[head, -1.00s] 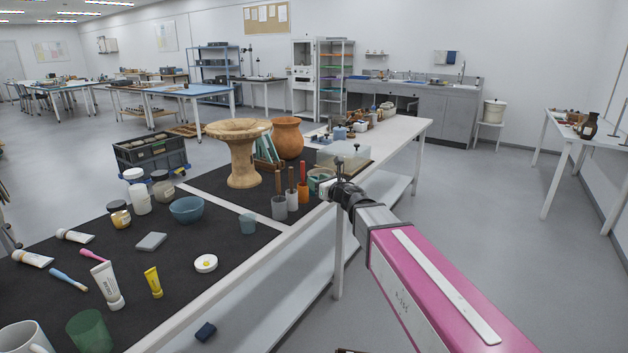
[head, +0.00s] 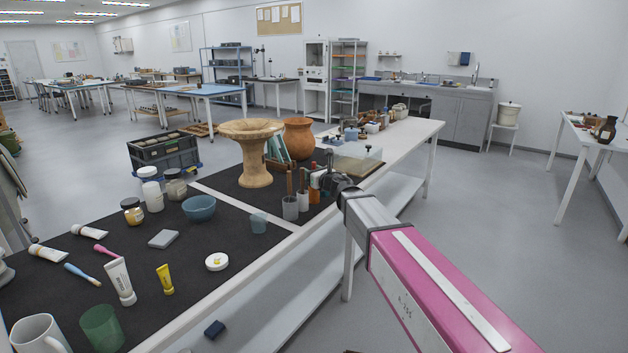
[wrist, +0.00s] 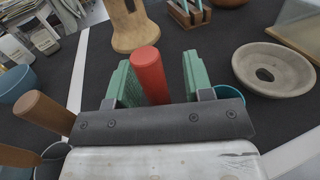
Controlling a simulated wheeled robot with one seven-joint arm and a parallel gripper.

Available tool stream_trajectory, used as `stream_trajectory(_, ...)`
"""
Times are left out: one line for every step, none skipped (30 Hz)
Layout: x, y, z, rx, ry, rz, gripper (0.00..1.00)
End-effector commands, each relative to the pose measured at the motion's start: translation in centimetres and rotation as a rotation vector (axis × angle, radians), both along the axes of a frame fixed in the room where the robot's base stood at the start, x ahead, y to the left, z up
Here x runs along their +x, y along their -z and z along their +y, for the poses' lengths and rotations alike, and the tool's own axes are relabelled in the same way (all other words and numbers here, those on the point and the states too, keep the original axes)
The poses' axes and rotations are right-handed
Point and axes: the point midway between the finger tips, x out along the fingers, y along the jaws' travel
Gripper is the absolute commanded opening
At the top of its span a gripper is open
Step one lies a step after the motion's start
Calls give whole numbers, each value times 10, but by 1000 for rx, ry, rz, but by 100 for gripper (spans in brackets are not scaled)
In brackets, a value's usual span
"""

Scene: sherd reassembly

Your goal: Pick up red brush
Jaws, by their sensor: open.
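The red brush shows as a thick red handle (wrist: 150,75) standing upright in the wrist view. My gripper (wrist: 157,78) is open, with one green finger pad on each side of the red handle. I see gaps between the handle and the pads, wider on the right. The handle's lower part is hidden behind the gripper body in the wrist view.
Two brown-handled tools (wrist: 42,112) stand in grey cups (head: 290,208) to the left. A shallow bowl with a hole (wrist: 273,70) lies to the right. A tan pedestal vessel (head: 253,150) and a terracotta jar (head: 299,138) stand behind.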

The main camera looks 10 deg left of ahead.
Motion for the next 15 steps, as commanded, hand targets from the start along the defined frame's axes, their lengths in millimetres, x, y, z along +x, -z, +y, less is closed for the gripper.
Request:
stream_trajectory(0,0,0,0,0,0,47)
stream_trajectory(-1,0,0,0,0,0,47)
stream_trajectory(-1,0,0,0,0,0,47)
stream_trajectory(-1,0,-1,0,0,0,47)
stream_trajectory(-1,0,-1,0,0,0,40)
stream_trajectory(-1,0,-1,0,0,0,28)
stream_trajectory(-1,0,-1,0,0,0,18)
stream_trajectory(-1,0,-1,0,0,0,8)
stream_trajectory(-1,0,-1,0,0,0,0)
stream_trajectory(-1,0,-1,0,0,0,0)
stream_trajectory(-1,0,-1,0,0,0,0)
stream_trajectory(-1,0,-1,0,0,0,0)
stream_trajectory(-1,0,-1,0,0,0,0)
stream_trajectory(-1,0,-1,0,0,0,0)
stream_trajectory(-1,0,-1,0,0,0,0)
